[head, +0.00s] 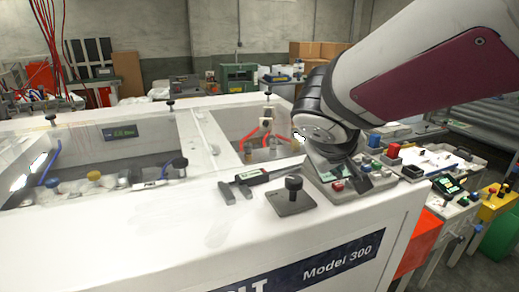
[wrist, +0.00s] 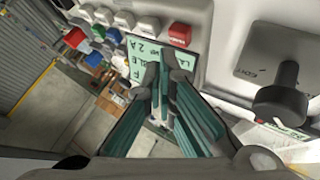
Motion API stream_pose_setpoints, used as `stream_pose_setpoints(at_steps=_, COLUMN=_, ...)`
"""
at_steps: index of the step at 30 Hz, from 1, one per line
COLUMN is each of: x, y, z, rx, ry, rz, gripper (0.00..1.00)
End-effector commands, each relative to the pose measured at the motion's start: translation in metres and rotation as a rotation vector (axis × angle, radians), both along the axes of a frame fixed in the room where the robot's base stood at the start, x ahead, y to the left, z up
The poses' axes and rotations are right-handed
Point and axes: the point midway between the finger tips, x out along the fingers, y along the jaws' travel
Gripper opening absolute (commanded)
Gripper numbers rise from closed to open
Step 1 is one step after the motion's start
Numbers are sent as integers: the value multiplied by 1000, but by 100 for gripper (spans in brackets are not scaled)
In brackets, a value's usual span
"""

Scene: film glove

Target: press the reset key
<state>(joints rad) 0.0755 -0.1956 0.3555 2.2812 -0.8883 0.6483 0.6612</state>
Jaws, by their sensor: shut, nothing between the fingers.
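A keypad panel (head: 318,183) sits on the white machine top, with small coloured keys on it. A red key (head: 338,186) is at its front; in the wrist view the red key (wrist: 180,36) carries small lettering I cannot read surely. It sits on the panel beside a pale green display (wrist: 143,52) with dark characters. My gripper (wrist: 165,62) is shut and empty, its fingertips over the display, just below the red key in the picture. The fingers cover part of the display. Whether the fingertips touch the panel, I cannot tell. In the head view my wrist hides the fingers.
A black knob on a grey plate (head: 290,200) stands left of the panel; in the wrist view the knob (wrist: 280,104) is at right. A caliper (head: 250,183) lies beside it. White, green and blue keys (wrist: 105,30) line the panel's other side.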

Motion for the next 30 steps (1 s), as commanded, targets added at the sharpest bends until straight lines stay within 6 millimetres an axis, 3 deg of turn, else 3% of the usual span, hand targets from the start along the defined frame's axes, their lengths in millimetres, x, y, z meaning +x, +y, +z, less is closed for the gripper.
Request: stream_pose_setpoints(at_steps=30, x=0, y=0, z=-10, rx=0, ry=0, rz=0, gripper=0)
